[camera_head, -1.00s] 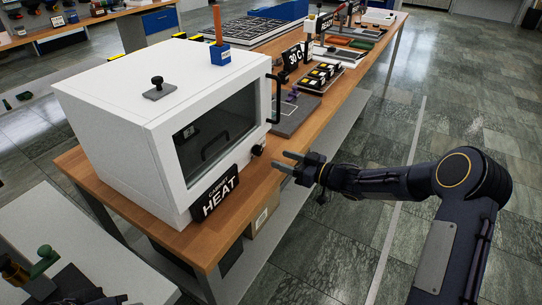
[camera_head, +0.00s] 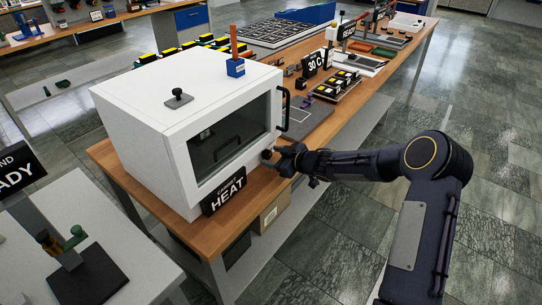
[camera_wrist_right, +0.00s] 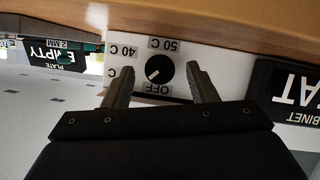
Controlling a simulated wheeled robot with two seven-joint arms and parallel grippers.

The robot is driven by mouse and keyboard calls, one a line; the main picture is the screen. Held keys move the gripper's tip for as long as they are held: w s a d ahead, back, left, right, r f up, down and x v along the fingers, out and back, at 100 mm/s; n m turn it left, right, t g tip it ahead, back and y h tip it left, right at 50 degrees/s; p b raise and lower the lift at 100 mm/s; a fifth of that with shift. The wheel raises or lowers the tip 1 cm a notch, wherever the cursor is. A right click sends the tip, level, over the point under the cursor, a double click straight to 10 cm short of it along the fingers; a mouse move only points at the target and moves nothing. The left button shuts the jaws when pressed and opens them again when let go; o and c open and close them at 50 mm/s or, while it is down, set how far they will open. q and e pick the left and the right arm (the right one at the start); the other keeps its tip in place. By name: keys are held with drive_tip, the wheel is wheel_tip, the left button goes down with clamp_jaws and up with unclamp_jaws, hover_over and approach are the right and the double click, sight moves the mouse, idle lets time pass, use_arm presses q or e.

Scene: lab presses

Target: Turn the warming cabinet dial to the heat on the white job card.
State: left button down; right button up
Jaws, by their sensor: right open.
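The white warming cabinet (camera_head: 150,130) stands on the wooden bench, with a black sign (camera_head: 224,193) reading CABINET HEAT at its front. Its black dial (camera_wrist_right: 159,71) shows in the right wrist view, where the labels are upside down: OFF, 40 C, 50 C and one partly hidden label ending in C. The dial's white mark points to the picture's lower left, between OFF and the partly hidden label. My right gripper (camera_wrist_right: 160,69) is open, one finger on each side of the dial; contact is unclear. A black sign (camera_head: 315,65) reads 30 C; I cannot make out a white job card.
A blue block with an orange stick (camera_head: 235,66) and a black knob (camera_head: 178,97) sit on the cabinet top. The door handle (camera_head: 285,110) is just above my right gripper. A grey mat (camera_head: 306,116) lies beyond the cabinet. The floor at right is clear.

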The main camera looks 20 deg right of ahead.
drive_tip(key=shift+w+a+f, duration=0.25)
drive_tip(key=shift+w+a, duration=0.05)
drive_tip(key=shift+w, duration=0.25)
